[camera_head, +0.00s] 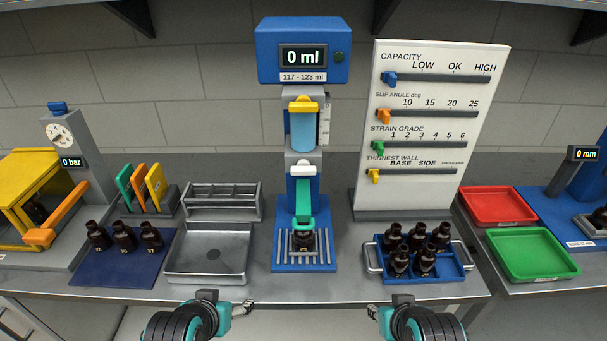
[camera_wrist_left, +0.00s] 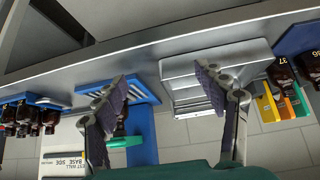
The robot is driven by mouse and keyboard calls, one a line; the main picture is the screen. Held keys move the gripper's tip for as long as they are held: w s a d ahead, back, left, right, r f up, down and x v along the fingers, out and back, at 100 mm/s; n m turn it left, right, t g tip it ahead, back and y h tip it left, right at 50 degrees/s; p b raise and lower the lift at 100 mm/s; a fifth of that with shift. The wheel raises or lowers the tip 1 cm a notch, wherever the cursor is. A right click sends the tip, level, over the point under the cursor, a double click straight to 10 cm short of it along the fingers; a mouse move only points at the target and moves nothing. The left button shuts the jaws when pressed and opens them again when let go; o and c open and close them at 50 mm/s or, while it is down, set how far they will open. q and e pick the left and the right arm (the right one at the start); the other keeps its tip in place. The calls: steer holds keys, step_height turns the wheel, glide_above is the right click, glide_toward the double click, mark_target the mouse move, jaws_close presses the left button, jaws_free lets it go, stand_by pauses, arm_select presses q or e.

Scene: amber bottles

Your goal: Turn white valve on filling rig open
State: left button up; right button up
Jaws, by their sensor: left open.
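The filling rig (camera_head: 302,62) stands at the middle back of the bench, its display reading 0 ml. Its white valve (camera_head: 304,171) is on the front of the column, below the blue-filled cylinder (camera_head: 302,130). An amber bottle (camera_head: 303,241) stands on the rig's slatted blue base, below a teal part (camera_head: 303,222). My left gripper (camera_head: 245,308) is open and empty at the bench's front edge, low and apart from the valve. Its spread fingers (camera_wrist_left: 160,74) show in the left wrist view, where the valve cannot be made out. My right gripper (camera_head: 374,311) is at the front edge; its jaws are unclear.
A metal tray (camera_head: 177,268) and rack (camera_head: 222,214) stand left of the rig. A blue crate (camera_head: 422,277) of several amber bottles and a white slider board (camera_head: 430,130) stand right. Bare bench (camera_head: 345,279) shows between the rig and crate.

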arm_select(q)
steer(key=w+d+r+m+t+h+p, duration=0.1)
steer(key=w+d+r+m+t+h, duration=0.35)
steer(key=w+d+r, duration=0.55)
steer(key=n+t+y+p, duration=0.2)
steer(key=n+t+y, duration=0.3)
steer(key=t, duration=0.5)
glide_toward(303, 174)
steer(key=w, duration=0.2)
steer(key=x, duration=0.7)
steer(key=shift+w+r, duration=0.1)
steer(key=shift+r, duration=0.2)
steer(key=shift+c, duration=0.3)
steer(key=c, duration=1.1)
